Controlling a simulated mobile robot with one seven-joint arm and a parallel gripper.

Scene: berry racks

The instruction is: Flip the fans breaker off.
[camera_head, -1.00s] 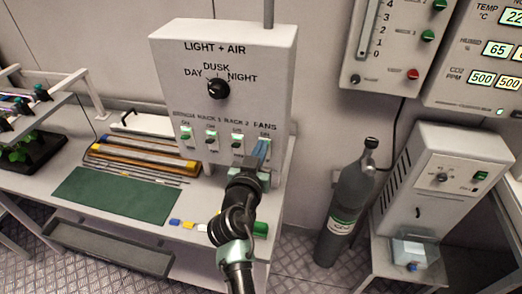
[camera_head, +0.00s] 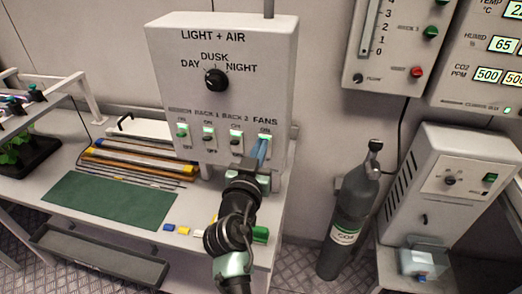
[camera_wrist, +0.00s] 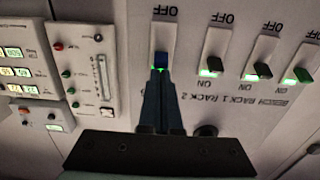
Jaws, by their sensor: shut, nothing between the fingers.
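The grey LIGHT + AIR box (camera_head: 222,50) carries a row of breakers below a black dial (camera_head: 216,80). The fans breaker (camera_head: 265,131) is at the right end of the row. My gripper (camera_head: 262,148) is shut and empty. Its fingertips (camera_wrist: 160,76) are right at the fans lever, on its ON side; I cannot tell whether they touch. The fingers hide the ON label.
The neighbouring rack 2 breaker (camera_wrist: 264,69) and rack 1 breaker (camera_wrist: 213,63) are close by, with green lights. A green mat (camera_head: 110,200) and small coloured blocks (camera_head: 183,230) lie on the bench. A grey gas cylinder (camera_head: 350,215) stands to the right.

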